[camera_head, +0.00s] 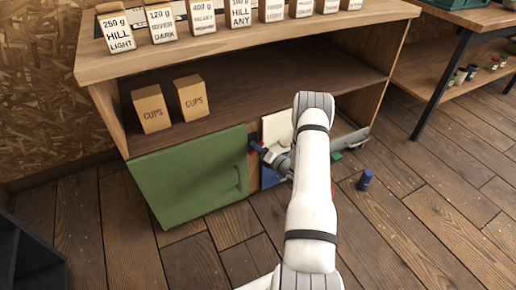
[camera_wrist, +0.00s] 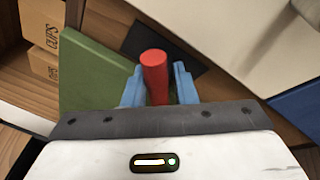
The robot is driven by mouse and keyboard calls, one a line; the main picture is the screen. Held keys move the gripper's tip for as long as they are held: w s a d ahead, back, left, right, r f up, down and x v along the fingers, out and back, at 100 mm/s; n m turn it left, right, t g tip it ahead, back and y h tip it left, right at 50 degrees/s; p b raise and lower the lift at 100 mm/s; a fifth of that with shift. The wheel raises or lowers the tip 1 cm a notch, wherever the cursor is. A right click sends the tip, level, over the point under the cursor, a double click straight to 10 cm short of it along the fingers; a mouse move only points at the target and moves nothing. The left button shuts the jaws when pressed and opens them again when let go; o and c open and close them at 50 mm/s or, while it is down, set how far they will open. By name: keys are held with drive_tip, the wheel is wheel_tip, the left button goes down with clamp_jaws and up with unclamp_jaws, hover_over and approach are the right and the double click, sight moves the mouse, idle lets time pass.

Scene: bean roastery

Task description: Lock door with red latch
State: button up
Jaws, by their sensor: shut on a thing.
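The red latch (camera_wrist: 154,66) is a round red bar standing between the two blue fingers of my gripper (camera_wrist: 159,72) in the wrist view. The fingers are shut on it. A dark plate (camera_wrist: 182,62) lies behind it on the cabinet front. The green door (camera_head: 190,180) covers the lower left of the cabinet and appears flush with its front; it has a dark handle (camera_head: 239,178). In the head view my gripper (camera_head: 258,148) is at the door's right edge, and the latch is hidden there.
A white panel (camera_head: 277,127) and a blue panel (camera_head: 272,180) are right of the green door. Two boxes marked CUPS (camera_head: 151,109) stand on the shelf above. A blue cylinder (camera_head: 365,180) stands on the floor at right. The front floor is mostly clear.

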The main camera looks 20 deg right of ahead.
drive_tip(key=m, duration=0.2)
drive_tip(key=shift+f+m+t, duration=0.2)
drive_tip(key=shift+m+t, duration=0.1)
drive_tip(key=shift+m, duration=0.1)
drive_tip(key=shift+a+m+t+b, duration=0.15)
drive_tip(key=shift+m+t+b, duration=0.55)
drive_tip(key=shift+m, duration=1.8)
drive_tip(key=o, duration=1)
drive_tip(key=shift+h, duration=0.3)
drive_tip(key=p+v, duration=0.2)
drive_tip(key=v, duration=0.5)
drive_tip(key=shift+s+f, duration=0.25)
drive_tip(key=shift+s, duration=0.1)
